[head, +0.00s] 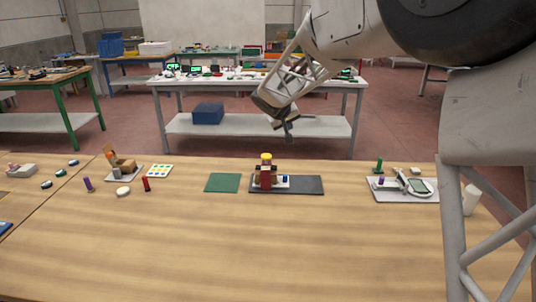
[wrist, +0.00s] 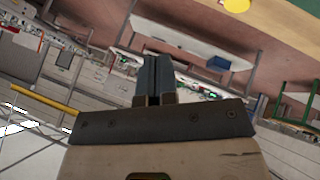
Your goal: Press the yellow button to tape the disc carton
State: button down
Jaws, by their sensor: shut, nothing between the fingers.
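The yellow button (head: 266,156) tops a small red machine (head: 265,178) on the wooden table in the head view. The machine stands on a dark grey base plate (head: 305,185), with a small white and blue item (head: 285,180) at its right side. I cannot tell which thing is the disc carton. My gripper (head: 285,125) is in the air above and slightly right of the button, apart from it. Its fingers (wrist: 154,80) are together and empty in the wrist view. A yellow rounded shape (wrist: 236,4) is cut by that view's top edge; I cannot tell if it is the button.
A green mat (head: 222,183) lies left of the machine. Farther left are a device with a brown part (head: 122,166), a red piece (head: 146,184) and a white disc (head: 123,191). A grey tray (head: 402,196) with parts is at right. The table's front is clear.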

jog(key=n+t, duration=0.1)
send_over(265, 155)
jog(key=shift+y, duration=0.3)
notch_tip(265, 155, down, 5)
jog(key=shift+s+r, duration=0.1)
jog(key=shift+s, duration=0.05)
jog(key=shift+f, duration=4.4)
jog(key=shift+f, duration=1.2)
jog(key=shift+r, duration=0.1)
dwell(0.4)
jog(key=shift+r, duration=1.05)
